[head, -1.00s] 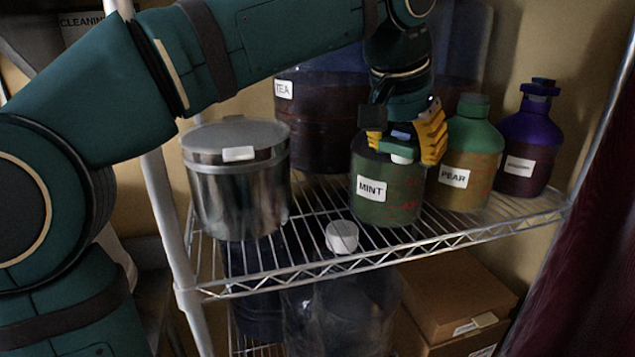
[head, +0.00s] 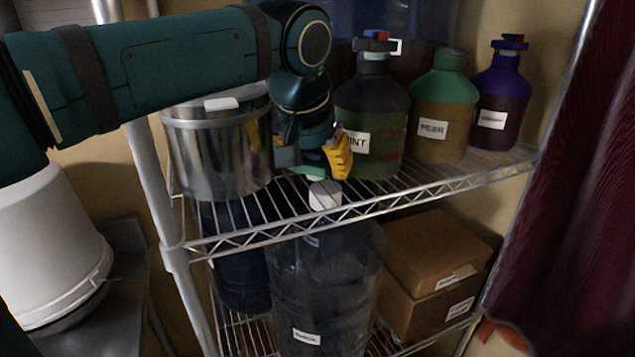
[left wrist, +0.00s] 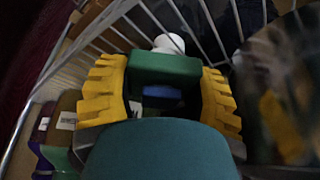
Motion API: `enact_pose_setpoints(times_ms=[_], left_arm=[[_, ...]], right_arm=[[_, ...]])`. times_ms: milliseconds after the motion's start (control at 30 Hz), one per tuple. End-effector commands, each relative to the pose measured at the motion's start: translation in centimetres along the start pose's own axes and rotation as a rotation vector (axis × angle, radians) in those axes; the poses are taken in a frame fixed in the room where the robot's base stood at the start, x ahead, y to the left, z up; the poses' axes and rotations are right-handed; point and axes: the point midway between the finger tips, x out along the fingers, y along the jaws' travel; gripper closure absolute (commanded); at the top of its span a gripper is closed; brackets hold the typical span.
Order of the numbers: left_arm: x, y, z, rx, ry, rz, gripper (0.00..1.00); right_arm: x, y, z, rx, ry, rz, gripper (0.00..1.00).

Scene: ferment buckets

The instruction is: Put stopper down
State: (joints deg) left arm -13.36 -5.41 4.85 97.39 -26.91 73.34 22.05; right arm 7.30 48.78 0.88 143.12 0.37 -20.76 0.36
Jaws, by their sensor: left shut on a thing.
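My left gripper (head: 318,168) has its yellow fingers closed around a small green stopper (head: 307,171). The stopper also shows in the left wrist view (left wrist: 165,68), with a blue part near it between the fingers. The gripper is low over the wire shelf (head: 400,197), between the steel pot and the mint bottle. A small white cylinder (head: 325,196) stands on the shelf near its front edge, just below the gripper; it shows past the stopper in the left wrist view (left wrist: 168,43). Whether the stopper touches the cylinder or shelf, I cannot tell. My right gripper is not in view.
The steel pot (head: 215,150) is left of the gripper. The mint bottle (head: 372,115), green-topped pear bottle (head: 440,110) and purple bottle (head: 500,95) stand right. Below are a large clear container (head: 325,285) and boxes (head: 435,255). Shelf front near the bottles is clear.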

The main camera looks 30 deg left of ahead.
Motion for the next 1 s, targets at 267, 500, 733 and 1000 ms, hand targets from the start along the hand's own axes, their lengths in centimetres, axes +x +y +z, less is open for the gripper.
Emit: enact_pose_setpoints(times_ms=[267, 500, 733, 1000], left_arm=[[3.1, 0.0, 1.3, 0.001, -0.001, 0.000, 0.81], [3.1, 0.0, 1.3, 0.000, 0.000, 0.000, 0.81], [3.4, 0.0, 1.4, 0.000, -0.001, 0.000, 0.15], [3.4, 0.0, 1.4, 0.000, -0.001, 0.000, 0.15]], right_arm=[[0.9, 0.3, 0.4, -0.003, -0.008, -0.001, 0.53], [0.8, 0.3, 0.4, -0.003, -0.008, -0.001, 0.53], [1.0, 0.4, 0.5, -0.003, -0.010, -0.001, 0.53], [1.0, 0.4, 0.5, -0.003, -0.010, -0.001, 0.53]])
